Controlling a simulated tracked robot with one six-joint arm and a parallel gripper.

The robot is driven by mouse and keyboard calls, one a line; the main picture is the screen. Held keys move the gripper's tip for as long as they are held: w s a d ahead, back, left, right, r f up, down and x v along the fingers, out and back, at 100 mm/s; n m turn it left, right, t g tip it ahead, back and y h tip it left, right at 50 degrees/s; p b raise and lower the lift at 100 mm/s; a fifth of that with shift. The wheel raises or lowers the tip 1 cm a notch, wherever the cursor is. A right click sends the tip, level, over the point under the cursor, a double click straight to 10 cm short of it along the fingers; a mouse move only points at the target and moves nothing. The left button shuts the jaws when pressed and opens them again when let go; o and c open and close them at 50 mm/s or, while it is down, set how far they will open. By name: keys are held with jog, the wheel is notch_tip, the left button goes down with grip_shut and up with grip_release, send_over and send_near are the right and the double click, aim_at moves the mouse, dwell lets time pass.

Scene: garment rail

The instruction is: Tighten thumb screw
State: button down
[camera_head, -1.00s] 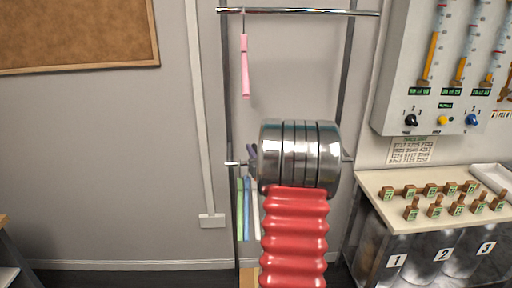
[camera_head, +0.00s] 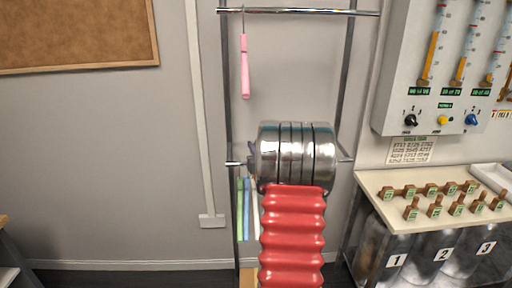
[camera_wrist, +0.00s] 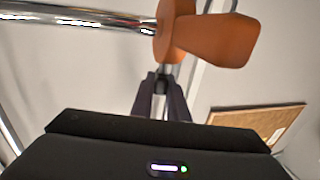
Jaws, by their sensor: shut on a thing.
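The thumb screw (camera_wrist: 215,38) is orange-brown with broad wings. In the wrist view it sits at the end of a chrome rail (camera_wrist: 75,15), at the top of the picture. My gripper (camera_wrist: 162,75) has its two dark fingers close together just below the screw, with the tips at its lower wing. The fingers are shut on it; the exact contact is partly hidden. In the head view my gripper (camera_head: 251,160) shows only as a small dark piece left of my silver wrist, beside the lower rail (camera_head: 232,163). The screw cannot be made out there.
A pink hanger-like piece (camera_head: 245,68) hangs from the upper rail (camera_head: 300,11). Green and blue strips (camera_head: 243,208) hang below the lower rail. At right stand a gauge panel (camera_head: 440,100) and a table (camera_head: 375,184) with several brown tagged blocks.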

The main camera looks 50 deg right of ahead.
jog(key=shift+m+g+h, duration=1.6)
jog(key=shift+g+h, duration=0.1)
jog(key=shift+h, duration=0.3)
jog(key=c, duration=1.7)
grip_release()
jog(key=shift+a, duration=0.1)
jog(key=v, duration=1.3)
jog(key=shift+s+a, duration=0.2)
jog(key=shift+s, duration=0.05)
jog(key=shift+f, duration=0.15)
